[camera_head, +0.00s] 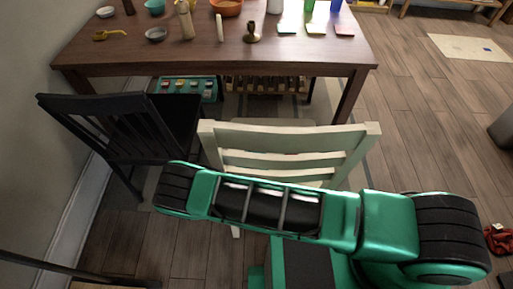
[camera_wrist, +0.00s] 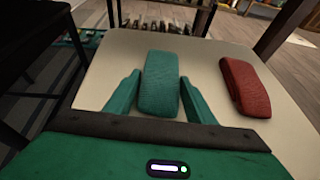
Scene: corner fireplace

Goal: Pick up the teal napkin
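The teal napkin (camera_wrist: 160,85) is a thick folded cloth, lying on a pale cream seat (camera_wrist: 110,62) in the wrist view. My gripper (camera_wrist: 160,76) is open, with one green finger on each side of the napkin. The fingertips are close to its sides; I cannot tell whether they touch it. The near end of the napkin reaches toward my palm. In the head view the napkin and my fingers are hidden; my arm lies across the near side of the cream chair (camera_head: 290,139).
A red folded cloth (camera_wrist: 244,87) lies on the seat to the right. A dark chair (camera_head: 120,125) stands left of the cream one. Behind is a wooden table (camera_head: 185,58) with bowls, bottles and small coloured pads (camera_head: 315,29). Open floor (camera_head: 430,120) lies to the right.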

